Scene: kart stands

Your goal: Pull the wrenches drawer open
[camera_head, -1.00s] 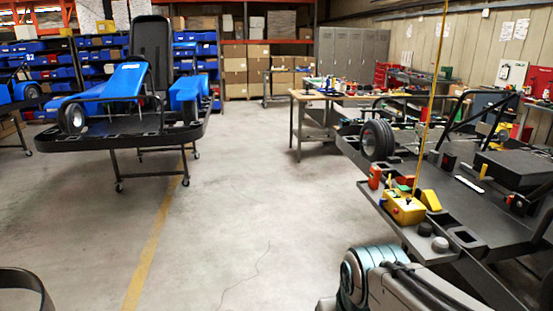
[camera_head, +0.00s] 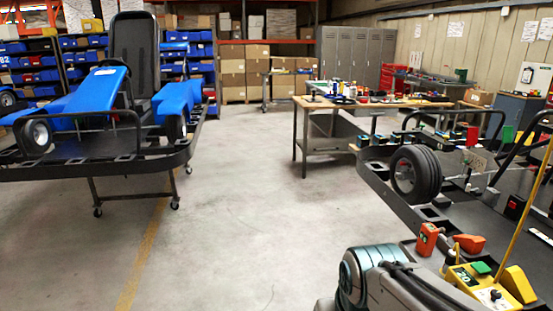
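No drawer marked for wrenches can be read in this view. A wooden-topped workbench (camera_head: 312,101) stands ahead, right of centre, with a grey metal unit (camera_head: 330,146) under its top; its front is small and I cannot make out any label. A red tool chest (camera_head: 387,77) stands farther back on the right, partly hidden, and its drawers are too small to tell apart. My gripper is not in view; only a part of my own arm shows at the bottom.
A blue kart (camera_head: 84,103) on a wheeled stand is at left. A stripped kart frame (camera_head: 395,206) on a stand fills the right, with a yellow control box (camera_head: 474,283) at its near edge. Open concrete floor (camera_head: 240,215) lies between them. Grey lockers (camera_head: 352,50) stand behind.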

